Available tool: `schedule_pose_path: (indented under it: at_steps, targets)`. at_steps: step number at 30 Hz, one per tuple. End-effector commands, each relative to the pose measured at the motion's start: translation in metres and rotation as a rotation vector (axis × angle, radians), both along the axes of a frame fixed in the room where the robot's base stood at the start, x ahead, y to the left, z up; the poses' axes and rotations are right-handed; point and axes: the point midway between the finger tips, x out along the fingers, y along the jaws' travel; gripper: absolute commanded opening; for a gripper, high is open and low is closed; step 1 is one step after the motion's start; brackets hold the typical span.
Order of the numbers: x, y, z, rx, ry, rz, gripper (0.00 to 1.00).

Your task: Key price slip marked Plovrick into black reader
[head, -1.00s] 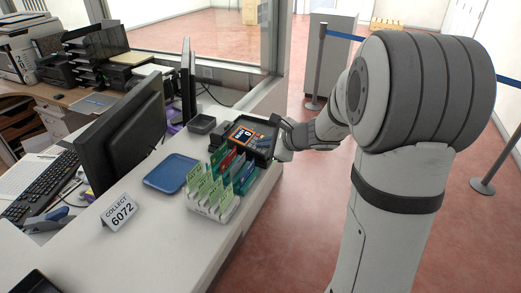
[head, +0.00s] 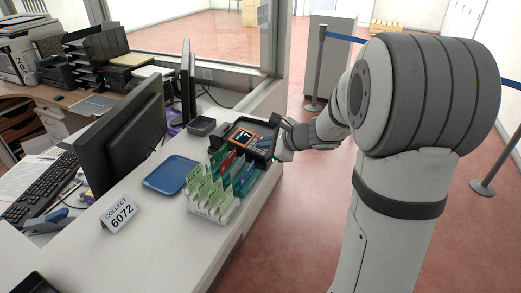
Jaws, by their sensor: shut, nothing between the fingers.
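The black reader (head: 232,146) sits on the counter with a lit screen (head: 242,136) showing a large white character, perhaps a 7, with orange around it. My gripper (head: 275,121) is shut and empty at the reader's right side, close above it; I cannot tell whether it touches a key. Several green slips (head: 205,186) stand upright in a white rack (head: 213,214) in front of the reader. Red, blue and teal cards stand behind them. The writing on the slips is too small to read, so I cannot tell which is marked Plovrick.
A blue tray (head: 171,175) lies left of the rack, and a small dark tray (head: 202,125) is behind it. A sign (head: 120,213) reads COLLECT 6072. A monitor (head: 123,130) stands at the left. The near counter top is mostly clear.

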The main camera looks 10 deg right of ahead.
Motion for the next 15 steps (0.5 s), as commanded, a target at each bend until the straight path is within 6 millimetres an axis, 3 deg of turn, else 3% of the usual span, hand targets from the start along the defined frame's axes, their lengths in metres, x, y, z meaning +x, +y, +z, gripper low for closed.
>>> schedule_pose_path:
  at_steps: [15]
  targets:
    - [0.0083,-0.0004,0.0045,0.0,0.001,0.001,0.0]
